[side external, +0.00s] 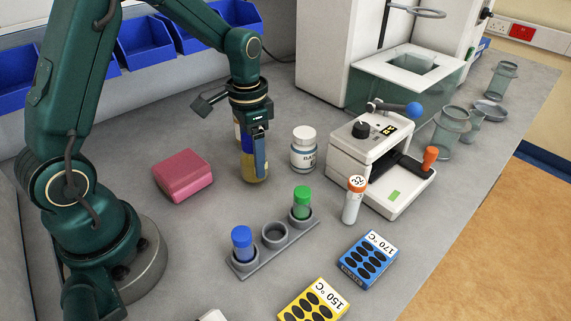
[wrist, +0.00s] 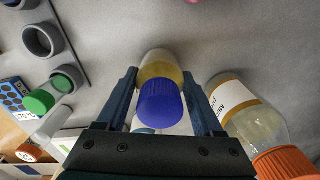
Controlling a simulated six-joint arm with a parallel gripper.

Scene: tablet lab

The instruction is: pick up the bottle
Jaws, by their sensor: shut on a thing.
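A bottle (wrist: 160,68) with yellow contents and a blue cap (wrist: 160,104) stands between the fingers of my gripper (wrist: 165,92) in the wrist view. My gripper (side external: 258,160) is shut on it from above.
A white jar (side external: 304,149) stands right of the gripper, and a pink box (side external: 183,175) lies left. A tube rack (side external: 272,251) is in front. A white instrument (side external: 365,160), an orange-capped vial (side external: 353,200) and glassware (side external: 451,128) are to the right. Blue bins (side external: 145,42) line the back.

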